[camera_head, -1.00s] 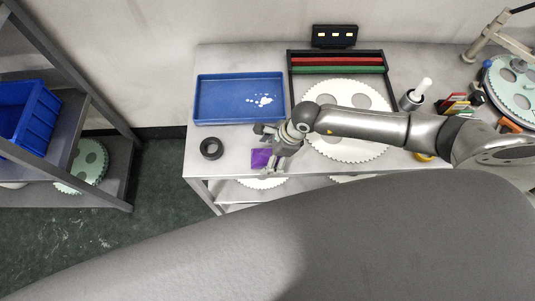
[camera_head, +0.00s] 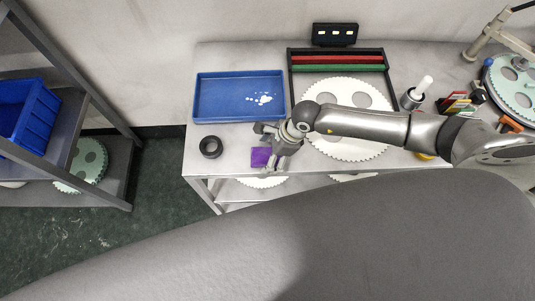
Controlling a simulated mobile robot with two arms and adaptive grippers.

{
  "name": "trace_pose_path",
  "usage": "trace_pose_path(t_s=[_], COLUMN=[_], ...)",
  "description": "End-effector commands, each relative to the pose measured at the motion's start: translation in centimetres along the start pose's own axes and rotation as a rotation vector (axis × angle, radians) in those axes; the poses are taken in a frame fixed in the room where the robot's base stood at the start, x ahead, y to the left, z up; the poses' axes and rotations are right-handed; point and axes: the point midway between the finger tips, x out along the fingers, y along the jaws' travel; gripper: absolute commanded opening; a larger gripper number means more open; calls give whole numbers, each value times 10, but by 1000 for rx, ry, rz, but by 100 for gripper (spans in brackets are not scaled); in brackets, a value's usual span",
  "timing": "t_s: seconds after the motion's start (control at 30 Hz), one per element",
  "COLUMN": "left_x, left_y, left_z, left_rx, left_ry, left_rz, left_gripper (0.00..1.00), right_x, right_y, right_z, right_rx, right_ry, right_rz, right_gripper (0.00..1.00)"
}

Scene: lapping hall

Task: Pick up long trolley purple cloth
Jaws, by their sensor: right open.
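The purple cloth (camera_head: 260,157) is a small flat square near the front edge of the long metal trolley (camera_head: 231,139). My right gripper (camera_head: 269,153) is open and sits over the right part of the cloth, its fingers pointing down to the left and front. I cannot tell whether the fingers touch the cloth. The gripper hides part of the cloth's right side. My left gripper is not in view.
A blue tray (camera_head: 215,97) with white bits stands behind the cloth, and a black ring (camera_head: 211,147) lies to its left. A large white toothed disc (camera_head: 345,143) lies right, under my arm. A blue bin (camera_head: 30,115) sits on a left shelf.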

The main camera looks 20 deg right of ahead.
Motion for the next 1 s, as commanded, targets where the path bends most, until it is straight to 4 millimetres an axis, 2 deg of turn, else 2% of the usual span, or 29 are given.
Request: trace_pose_path(t_s=[0.03,0.4,0.77,0.93,1.0], left_x=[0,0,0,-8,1], left_y=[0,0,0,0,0], left_z=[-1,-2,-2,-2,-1], left_rx=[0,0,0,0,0], left_ry=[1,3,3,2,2], left_rz=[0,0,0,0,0], left_gripper=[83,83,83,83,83], right_x=[0,1,2,-5,-6], right_y=[0,0,0,0,-1], right_z=[0,-1,-3,-1,0], right_rx=[0,0,0,0,-2], right_ry=[0,2,7,8,6], right_rz=[0,0,0,-1,-2], right_gripper=[80,35,35,35,35])
